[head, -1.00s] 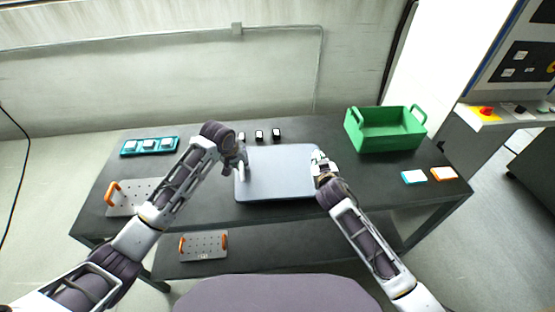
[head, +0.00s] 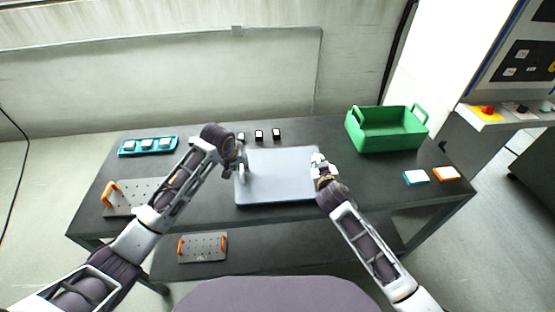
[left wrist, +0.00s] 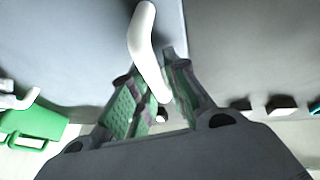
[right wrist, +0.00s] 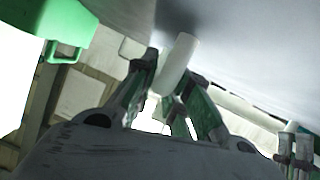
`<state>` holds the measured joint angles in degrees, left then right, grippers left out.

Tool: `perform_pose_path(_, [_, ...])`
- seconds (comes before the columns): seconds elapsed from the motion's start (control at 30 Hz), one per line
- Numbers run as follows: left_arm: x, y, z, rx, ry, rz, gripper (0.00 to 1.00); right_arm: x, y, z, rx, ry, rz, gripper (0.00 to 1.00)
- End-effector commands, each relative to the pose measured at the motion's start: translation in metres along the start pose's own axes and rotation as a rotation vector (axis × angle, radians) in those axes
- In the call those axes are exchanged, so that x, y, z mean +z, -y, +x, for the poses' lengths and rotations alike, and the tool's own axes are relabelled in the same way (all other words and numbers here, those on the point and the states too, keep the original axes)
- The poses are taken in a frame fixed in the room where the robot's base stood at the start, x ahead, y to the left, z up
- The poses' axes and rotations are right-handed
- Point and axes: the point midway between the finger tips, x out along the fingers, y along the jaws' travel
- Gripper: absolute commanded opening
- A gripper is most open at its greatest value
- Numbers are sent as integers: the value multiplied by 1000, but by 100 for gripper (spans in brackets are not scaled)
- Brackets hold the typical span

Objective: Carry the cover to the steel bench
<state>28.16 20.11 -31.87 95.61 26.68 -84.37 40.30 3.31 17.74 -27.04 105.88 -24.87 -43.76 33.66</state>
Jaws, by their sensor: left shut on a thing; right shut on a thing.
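The cover (head: 280,175) is a flat grey-blue panel with a white handle at each side, at the middle of the dark bench (head: 330,132) in the head view. It looks level; I cannot tell whether it touches the bench top. My left gripper (head: 241,168) is shut on its left handle, a white bar also visible in the left wrist view (left wrist: 148,45). My right gripper (head: 319,164) is shut on its right handle, which shows in the right wrist view (right wrist: 178,62). My fingers partly hide both handles.
A green bin (head: 388,148) stands at the back right, with a blue-edged block (head: 416,176) and an orange-edged block (head: 446,173) in front. A teal tray (head: 148,146), a perforated plate (head: 130,198) and small black blocks (head: 259,135) are on the bench. Another plate (head: 202,246) lies on the lower shelf.

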Motion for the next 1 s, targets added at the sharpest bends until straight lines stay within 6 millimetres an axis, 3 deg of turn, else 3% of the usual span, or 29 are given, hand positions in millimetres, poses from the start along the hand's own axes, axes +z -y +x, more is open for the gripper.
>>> perform_pose_path(0.03, [-6, 2, -3, 0, -16, -3, 0, 5, -2, 1, 4, 6, -10, 0])
perform_pose_path(0.63, [-3, 4, 7, 0, -16, -3, 0, 14, 0, 5, 4, 6, -10, 0])
perform_pose_path(0.67, [-2, 5, 7, -2, -12, -3, 20, 16, 1, 5, 4, 10, -10, 18])
perform_pose_path(0.8, [0, 4, 8, -1, -8, -2, 38, 14, 1, 4, 3, 7, -7, 36])
perform_pose_path(1.0, [2, 3, 9, -1, -4, -1, 38, 12, 2, 4, 1, 4, -3, 38])
